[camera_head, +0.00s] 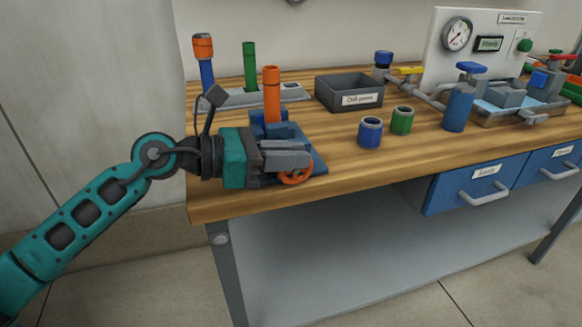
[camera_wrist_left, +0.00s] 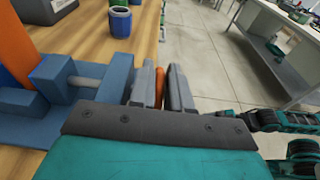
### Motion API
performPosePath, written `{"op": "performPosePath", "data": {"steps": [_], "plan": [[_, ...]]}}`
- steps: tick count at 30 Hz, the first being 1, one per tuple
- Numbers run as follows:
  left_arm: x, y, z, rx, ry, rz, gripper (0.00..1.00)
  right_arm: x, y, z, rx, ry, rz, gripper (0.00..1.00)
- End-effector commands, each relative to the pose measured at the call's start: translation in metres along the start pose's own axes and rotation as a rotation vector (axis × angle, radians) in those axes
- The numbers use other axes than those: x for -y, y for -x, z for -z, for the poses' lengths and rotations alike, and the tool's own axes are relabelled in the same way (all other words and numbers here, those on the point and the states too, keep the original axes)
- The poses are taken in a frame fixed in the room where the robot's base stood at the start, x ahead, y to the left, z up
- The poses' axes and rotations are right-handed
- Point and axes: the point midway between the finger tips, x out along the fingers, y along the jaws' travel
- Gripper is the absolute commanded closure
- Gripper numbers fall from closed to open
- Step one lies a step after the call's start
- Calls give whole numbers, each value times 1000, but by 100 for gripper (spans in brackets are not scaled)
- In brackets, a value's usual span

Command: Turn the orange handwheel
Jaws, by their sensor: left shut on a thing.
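The orange handwheel (camera_head: 297,180) is at the front of a blue vise (camera_head: 318,166) near the table's left front corner. My left gripper (camera_head: 308,158) reaches in from the left and is shut on the handwheel, covering its upper part. In the left wrist view the handwheel (camera_wrist_left: 159,88) shows as a thin orange edge between the two grey fingers. The vise (camera_wrist_left: 62,75) holds an upright orange cylinder (camera_head: 271,95), seen at the left of the wrist view (camera_wrist_left: 14,50). My right gripper is not visible.
Blue (camera_head: 370,133) and green (camera_head: 402,121) cups stand right of the vise. A labelled dark bin (camera_head: 348,92) and a grey rack (camera_head: 292,92) with upright tools are behind. A gauge panel (camera_head: 482,45) and valves stand farther right. The table's front edge is close below the handwheel.

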Motion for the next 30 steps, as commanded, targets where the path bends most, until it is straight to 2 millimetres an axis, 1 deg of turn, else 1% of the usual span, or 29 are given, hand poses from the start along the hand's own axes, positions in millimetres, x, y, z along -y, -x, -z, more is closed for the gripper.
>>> {"op": "performPosePath", "data": {"steps": [3,14,15,17,25,28,30], "plan": [[0,0,-1,16,-1,-2,100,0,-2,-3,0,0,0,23],[-1,1,-2,20,-1,-2,100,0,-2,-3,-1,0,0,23],[-1,1,-2,20,-1,-2,82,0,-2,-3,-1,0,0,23],[-1,1,-2,20,-1,-2,77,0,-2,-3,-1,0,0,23],[0,2,-1,16,0,-1,77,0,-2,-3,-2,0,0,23],[-1,11,0,15,0,-2,77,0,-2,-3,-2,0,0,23],[-1,22,1,14,1,-3,77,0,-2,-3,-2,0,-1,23]]}}
